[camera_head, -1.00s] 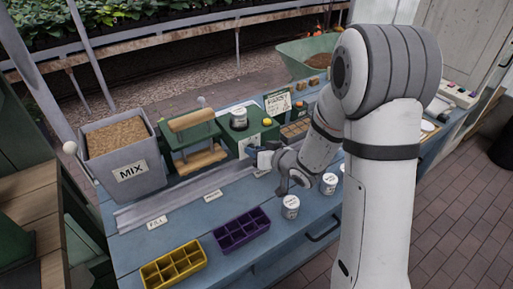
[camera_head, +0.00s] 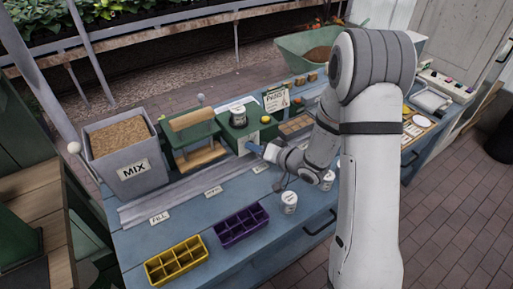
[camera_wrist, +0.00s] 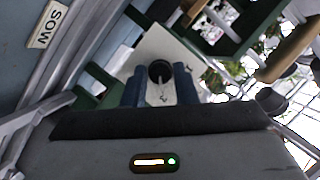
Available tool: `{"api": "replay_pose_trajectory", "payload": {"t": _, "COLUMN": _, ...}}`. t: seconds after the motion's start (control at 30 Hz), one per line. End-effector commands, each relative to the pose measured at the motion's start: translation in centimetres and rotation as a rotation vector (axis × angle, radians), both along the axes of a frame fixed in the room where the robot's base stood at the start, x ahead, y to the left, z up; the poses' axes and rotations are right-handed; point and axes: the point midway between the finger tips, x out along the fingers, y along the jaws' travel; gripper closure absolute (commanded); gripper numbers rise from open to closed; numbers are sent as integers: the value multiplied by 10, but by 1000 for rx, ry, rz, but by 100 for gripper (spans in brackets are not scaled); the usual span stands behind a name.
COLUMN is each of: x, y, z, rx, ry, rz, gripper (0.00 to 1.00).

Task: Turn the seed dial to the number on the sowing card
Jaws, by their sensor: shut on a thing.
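The seed dial is a black knob (camera_wrist: 160,72) on a white plate (camera_wrist: 152,47) with small dark marks, on the front of the green sowing machine (camera_head: 240,125). The plate also shows in the head view (camera_head: 246,145). My gripper (camera_head: 256,149) reaches it from the right. In the wrist view its two blue fingers are shut on the knob, one on each side. The knob's pointer and the plate's numbers are too small to read. The sowing card (camera_head: 277,100) stands right of the machine, with writing I cannot read surely.
The grey MIX bin (camera_head: 133,168) and another green machine (camera_head: 190,140) stand to the left. Yellow (camera_head: 176,260) and purple (camera_head: 242,223) cell trays and white cups (camera_head: 288,203) are on the front of the blue bench. A SOW label (camera_wrist: 50,25) lies near the rail.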

Motion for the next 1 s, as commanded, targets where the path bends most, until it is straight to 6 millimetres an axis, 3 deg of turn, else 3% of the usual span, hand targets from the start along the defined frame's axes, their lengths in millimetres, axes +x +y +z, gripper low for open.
{"api": "replay_pose_trajectory", "payload": {"t": 0.27, "x": 0, "y": 0, "z": 0, "rx": 0, "ry": 1, "rz": -2, "gripper": 97}}
{"api": "replay_pose_trajectory", "payload": {"t": 0.3, "x": 0, "y": 0, "z": 0, "rx": 0, "ry": 1, "rz": -2, "gripper": 73}}
{"api": "replay_pose_trajectory", "payload": {"t": 0.53, "x": 0, "y": 0, "z": 0, "rx": 0, "ry": 0, "rz": -1, "gripper": 54}}
{"api": "replay_pose_trajectory", "payload": {"t": 0.8, "x": -1, "y": -2, "z": 1, "rx": 0, "ry": 0, "rz": -1, "gripper": 54}}
{"api": "replay_pose_trajectory", "payload": {"t": 1.0, "x": -17, "y": -23, "z": 7, "rx": 0, "ry": -2, "rz": -6, "gripper": 54}}
